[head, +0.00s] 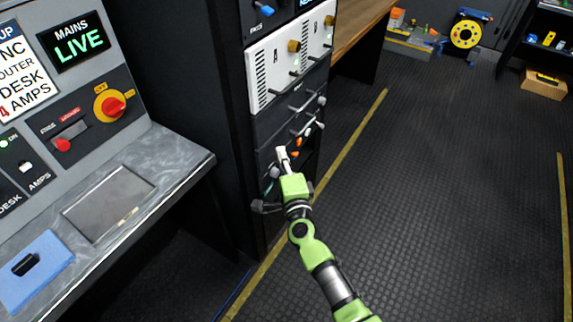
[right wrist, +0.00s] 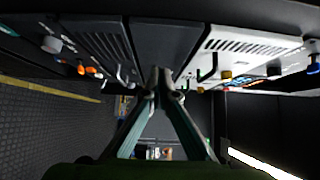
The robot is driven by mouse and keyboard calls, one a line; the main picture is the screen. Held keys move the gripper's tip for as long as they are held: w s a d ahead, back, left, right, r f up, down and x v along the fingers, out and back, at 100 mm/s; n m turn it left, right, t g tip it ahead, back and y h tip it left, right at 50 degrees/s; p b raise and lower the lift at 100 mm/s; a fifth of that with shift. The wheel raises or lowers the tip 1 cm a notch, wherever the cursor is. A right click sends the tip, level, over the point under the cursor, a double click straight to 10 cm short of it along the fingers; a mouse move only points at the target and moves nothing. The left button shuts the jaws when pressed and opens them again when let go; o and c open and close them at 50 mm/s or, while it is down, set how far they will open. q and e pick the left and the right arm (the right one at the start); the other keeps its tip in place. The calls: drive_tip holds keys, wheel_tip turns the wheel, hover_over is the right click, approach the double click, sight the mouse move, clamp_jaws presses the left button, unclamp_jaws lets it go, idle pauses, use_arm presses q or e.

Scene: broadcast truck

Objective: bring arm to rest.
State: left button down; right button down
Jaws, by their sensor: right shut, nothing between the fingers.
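My right arm (head: 318,262), green and grey, reaches up from the bottom of the head view. Its right gripper (head: 283,158) is in front of the lower part of the equipment rack (head: 262,128). In the right wrist view the two fingers of the gripper (right wrist: 160,82) come together at their tips, shut and empty. The rack's panels lie close beyond the fingertips there; whether they touch cannot be told. My left gripper is not in view.
Handles and knobs stick out from the rack. The dark floor (head: 440,200) to the right is clear, with yellow lines.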

drive_tip(key=s+d+f+n+g, duration=0.2)
drive_tip(key=s+f+n+g, duration=0.1)
drive_tip(key=s+f, duration=0.65)
drive_tip(key=s+d+f+n+g, duration=0.2)
drive_tip(key=s+d+f+n, duration=0.3)
drive_tip(key=f, duration=0.8)
drive_tip(key=s+f+n+g, duration=0.2)
drive_tip(key=s+f+g, duration=0.1)
drive_tip(key=s+f, duration=0.65)
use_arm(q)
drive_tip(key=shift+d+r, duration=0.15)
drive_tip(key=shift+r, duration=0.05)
use_arm(e)
drive_tip(key=s+d+f+n+g+h, duration=0.1)
drive_tip(key=s+d+f, duration=0.4)
drive_tip(key=s, duration=0.6)
drive_tip(key=s+d+f+n+g+h, duration=0.1)
drive_tip(key=s+d+f+n+g, duration=0.3)
drive_tip(key=s, duration=0.7)
drive_tip(key=s+d+f+n+g+h, duration=0.1)
drive_tip(key=s+d+f+n+g, duration=0.2)
drive_tip(key=s+d+f, duration=0.4)
drive_tip(key=s+f, duration=0.2)
drive_tip(key=s, duration=0.3)
drive_tip(key=shift+d+f+g, duration=0.15)
drive_tip(key=shift+d+g, duration=0.05)
drive_tip(key=shift+g, duration=0.1)
